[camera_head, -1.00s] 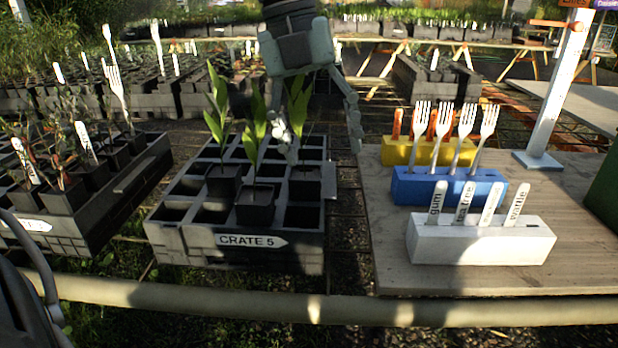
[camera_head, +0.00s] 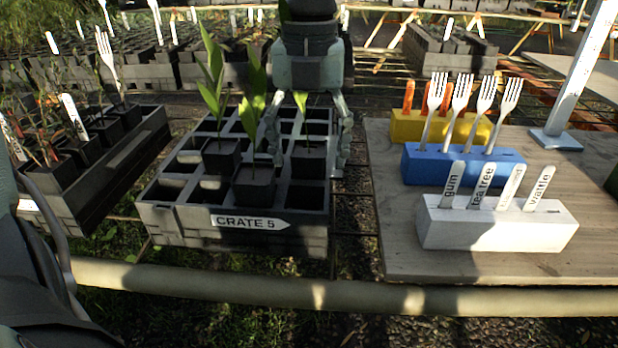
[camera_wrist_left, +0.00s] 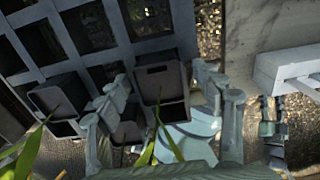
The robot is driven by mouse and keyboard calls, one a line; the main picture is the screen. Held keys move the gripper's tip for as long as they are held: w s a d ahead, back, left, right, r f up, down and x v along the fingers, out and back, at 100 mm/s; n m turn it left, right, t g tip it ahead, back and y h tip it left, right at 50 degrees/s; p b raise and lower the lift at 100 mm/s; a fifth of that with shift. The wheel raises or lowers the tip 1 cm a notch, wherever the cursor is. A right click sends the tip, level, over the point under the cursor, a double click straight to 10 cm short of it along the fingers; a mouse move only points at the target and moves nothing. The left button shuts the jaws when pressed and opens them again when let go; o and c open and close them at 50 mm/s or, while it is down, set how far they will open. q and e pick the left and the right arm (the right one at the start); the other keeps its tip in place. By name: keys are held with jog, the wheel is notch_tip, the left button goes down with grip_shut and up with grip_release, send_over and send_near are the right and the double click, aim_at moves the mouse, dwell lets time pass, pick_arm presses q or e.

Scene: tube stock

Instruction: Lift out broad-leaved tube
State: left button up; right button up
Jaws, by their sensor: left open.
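Three black tubes with broad green leaves stand in the grey crate (camera_head: 155,222) labelled CRATE 5: one at the back left (camera_head: 221,157), one at the front (camera_head: 254,184) and one at the right (camera_head: 308,161). My left gripper (camera_head: 308,155) points down over the crate's right side, open, with one finger on each side of the right tube. Its palm and fingers hide most of that plant's leaves. In the left wrist view, a square tube (camera_wrist_left: 160,85) lies between the two spread fingers (camera_wrist_left: 168,105), with leaf tips below. Whether the fingers touch it, I cannot tell.
A board (camera_head: 400,250) to the right carries white (camera_head: 497,227), blue (camera_head: 418,167) and yellow (camera_head: 410,122) blocks holding labels and forks. Another crate (camera_head: 78,200) of seedlings stands at the left. A pale rail (camera_head: 330,297) crosses in front.

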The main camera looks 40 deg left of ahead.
pick_arm(q)
grip_shut()
dwell(0.4)
jog(key=shift+r, duration=0.15)
